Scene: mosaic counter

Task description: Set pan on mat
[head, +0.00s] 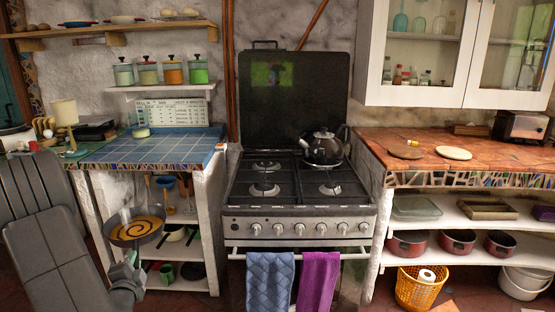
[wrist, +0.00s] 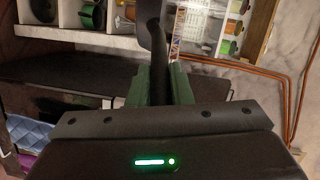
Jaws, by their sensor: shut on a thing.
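The pan (head: 116,236) is dark with a yellow-orange, dark-spiralled inside, low at the left in the head view, in front of the left counter's shelves. My gripper (head: 130,262) is shut on its handle, below the pan. In the wrist view the dark handle (wrist: 157,50) stands between the green fingers of my gripper (wrist: 158,82); the pan's bowl is not clear there. Two round flat pieces lie on the right counter, a brown one (head: 407,152) and a cream one (head: 454,153); I cannot tell which is the mat.
The stove (head: 300,195) stands in the middle with a kettle (head: 324,147) on its back right burner. The blue-tiled left counter (head: 170,150) has clear room. A toaster (head: 520,126) stands on the wooden right counter (head: 375,140). Towels (head: 270,280) hang from the stove's front rail.

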